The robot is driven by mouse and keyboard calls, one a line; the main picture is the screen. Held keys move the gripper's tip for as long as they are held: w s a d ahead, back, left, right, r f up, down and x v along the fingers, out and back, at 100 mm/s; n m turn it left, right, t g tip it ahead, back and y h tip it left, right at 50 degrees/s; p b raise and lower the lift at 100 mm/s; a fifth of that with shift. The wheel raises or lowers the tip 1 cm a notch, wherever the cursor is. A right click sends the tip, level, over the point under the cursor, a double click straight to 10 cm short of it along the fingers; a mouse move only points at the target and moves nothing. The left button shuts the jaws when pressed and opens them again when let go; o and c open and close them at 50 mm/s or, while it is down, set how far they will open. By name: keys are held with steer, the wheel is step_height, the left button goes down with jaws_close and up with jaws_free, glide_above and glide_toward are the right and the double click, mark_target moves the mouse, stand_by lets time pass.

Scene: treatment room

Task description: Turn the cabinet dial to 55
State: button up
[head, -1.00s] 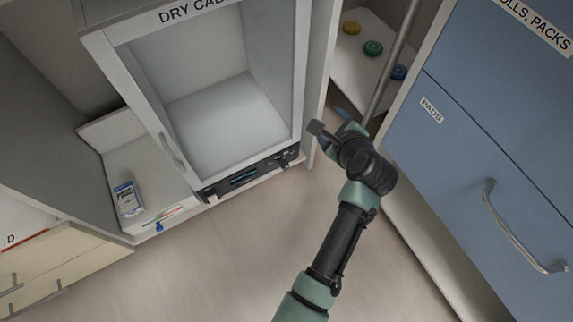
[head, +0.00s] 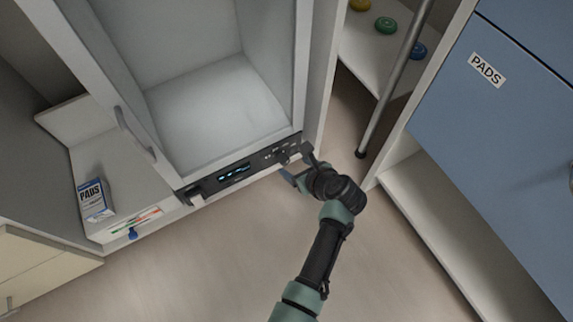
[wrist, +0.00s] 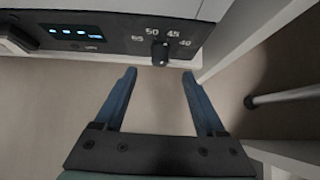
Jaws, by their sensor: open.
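The cabinet dial (wrist: 160,52) is a small black knob on the dark control panel (wrist: 110,32), seen in the wrist view. White numbers 55, 50, 45 and 40 run around it; the setting it points to is too small to tell. In the head view the panel (head: 238,171) runs along the cabinet's bottom front edge. My gripper (wrist: 159,75) is open and empty, its two blue fingers apart just in front of the dial, one to each side. In the head view my gripper (head: 297,166) is by the panel's right end and partly hides the dial area.
The dry cabinet (head: 205,110) is empty inside. A lit display (head: 234,172) sits left of the dial. A box of pads (head: 93,200) stands on a low shelf at left. A metal pole (head: 393,85) and blue drawers (head: 500,110) are at right. The floor in front is clear.

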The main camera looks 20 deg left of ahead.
mark_target(286, 161)
steer(key=b+x, duration=0.5)
steer(key=x, duration=0.1)
steer(key=shift+f, duration=0.1)
steer(key=shift+w+a+f+b, duration=0.35)
steer(key=shift+a+b, duration=0.1)
jaws_close()
